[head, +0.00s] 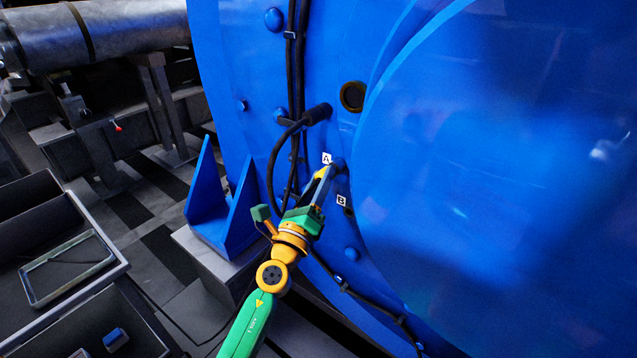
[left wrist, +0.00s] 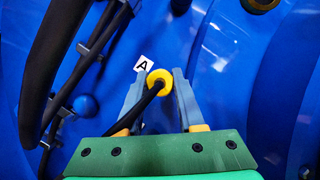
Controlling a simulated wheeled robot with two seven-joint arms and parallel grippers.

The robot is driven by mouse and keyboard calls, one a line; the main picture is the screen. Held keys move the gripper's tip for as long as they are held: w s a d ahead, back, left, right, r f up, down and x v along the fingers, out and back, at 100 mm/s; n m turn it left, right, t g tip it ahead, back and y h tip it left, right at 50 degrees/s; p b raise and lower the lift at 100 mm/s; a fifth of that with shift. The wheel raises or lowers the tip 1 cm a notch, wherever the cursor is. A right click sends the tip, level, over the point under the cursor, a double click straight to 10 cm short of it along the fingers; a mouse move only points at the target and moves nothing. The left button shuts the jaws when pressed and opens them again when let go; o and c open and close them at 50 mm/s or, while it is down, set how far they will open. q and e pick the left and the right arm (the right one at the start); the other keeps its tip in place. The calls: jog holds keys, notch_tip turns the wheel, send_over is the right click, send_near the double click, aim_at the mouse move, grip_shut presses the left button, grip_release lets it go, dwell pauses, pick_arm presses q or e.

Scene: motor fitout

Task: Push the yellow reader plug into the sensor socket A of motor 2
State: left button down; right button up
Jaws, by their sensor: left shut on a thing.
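My left gripper (head: 325,176) reaches up to the blue motor face beside the white label A (head: 327,158). In the left wrist view its two grey fingers (left wrist: 161,78) are shut on the round yellow reader plug (left wrist: 160,76), with a black cable running from it toward the lower left. The label A (left wrist: 144,64) shows just left of the plug. The plug and fingers hide socket A, so I cannot tell whether the plug is in it or just in front. Label B (head: 341,200) sits lower on the motor. My right gripper is not in view.
A black connector (head: 318,113) with a thick cable sticks out above label A. A brass-rimmed hole (head: 352,96) lies up and right. Black cables (head: 296,60) run down the motor face. A blue bracket (head: 222,205) stands left. Grey trays (head: 110,262) are at lower left.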

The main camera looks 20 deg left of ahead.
pick_arm(q)
jog(key=shift+w+d, duration=0.2)
jog(key=shift+w, duration=0.35)
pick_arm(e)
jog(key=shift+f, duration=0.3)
pick_arm(q)
jog(key=shift+c, duration=2.2)
grip_release()
jog(key=v, duration=0.7)
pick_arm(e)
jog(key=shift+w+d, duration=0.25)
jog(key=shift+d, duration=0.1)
